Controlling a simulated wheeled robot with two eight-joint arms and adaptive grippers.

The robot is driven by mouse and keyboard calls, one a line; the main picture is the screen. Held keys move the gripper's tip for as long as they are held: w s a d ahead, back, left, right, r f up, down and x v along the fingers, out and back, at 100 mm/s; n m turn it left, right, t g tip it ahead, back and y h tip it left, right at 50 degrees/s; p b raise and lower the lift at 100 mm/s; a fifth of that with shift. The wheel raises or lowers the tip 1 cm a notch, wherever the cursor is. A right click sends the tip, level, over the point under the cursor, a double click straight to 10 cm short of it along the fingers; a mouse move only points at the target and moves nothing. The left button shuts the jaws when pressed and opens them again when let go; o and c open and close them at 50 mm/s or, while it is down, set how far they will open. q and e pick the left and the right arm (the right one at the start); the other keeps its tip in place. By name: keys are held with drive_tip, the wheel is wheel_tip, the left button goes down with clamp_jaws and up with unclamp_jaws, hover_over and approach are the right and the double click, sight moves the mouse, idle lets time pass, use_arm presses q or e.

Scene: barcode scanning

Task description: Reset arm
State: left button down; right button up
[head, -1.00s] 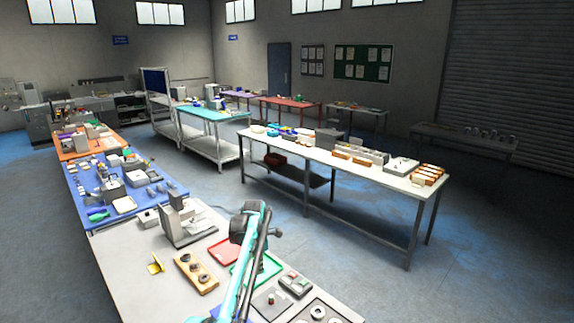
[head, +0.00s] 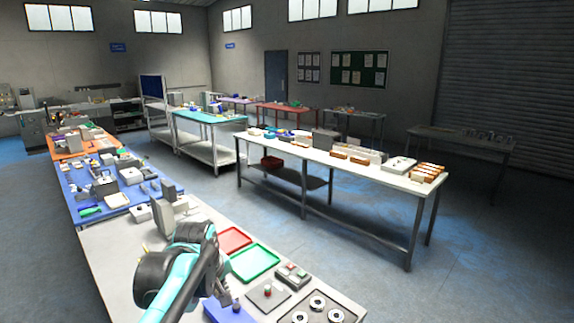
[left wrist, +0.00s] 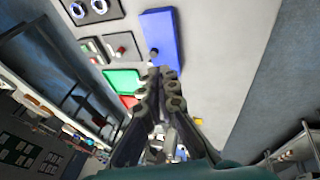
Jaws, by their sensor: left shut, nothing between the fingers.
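My left arm (head: 170,280), teal and black, rises over the near grey table in the head view. In the left wrist view my left gripper (left wrist: 160,74) has its dark fingers together with nothing between them. It points toward a blue block (left wrist: 160,35) on the table; I cannot tell whether they touch. That blue block (head: 226,311) is partly hidden behind my arm in the head view. My right gripper is not in view.
A red tray (head: 234,240), a green tray (head: 255,262) and a dark plate with rings (head: 320,318) lie right of my arm. A grey device (head: 165,212) stands behind it. A blue table (head: 85,180) adjoins beyond. Open floor (head: 330,245) separates the long white table (head: 320,157).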

use_arm(q)
drive_tip(key=s+a+f+m+t+b, duration=0.1)
drive_tip(key=s+f+m+b, duration=0.5)
drive_tip(key=s+f, duration=1.1)
drive_tip(key=s+m+t, duration=0.1)
drive_tip(key=s+m, duration=0.2)
drive_tip(key=shift+s+a+f+t, duration=0.3)
drive_tip(key=shift+s+a, duration=0.05)
drive_tip(key=shift+a, duration=0.05)
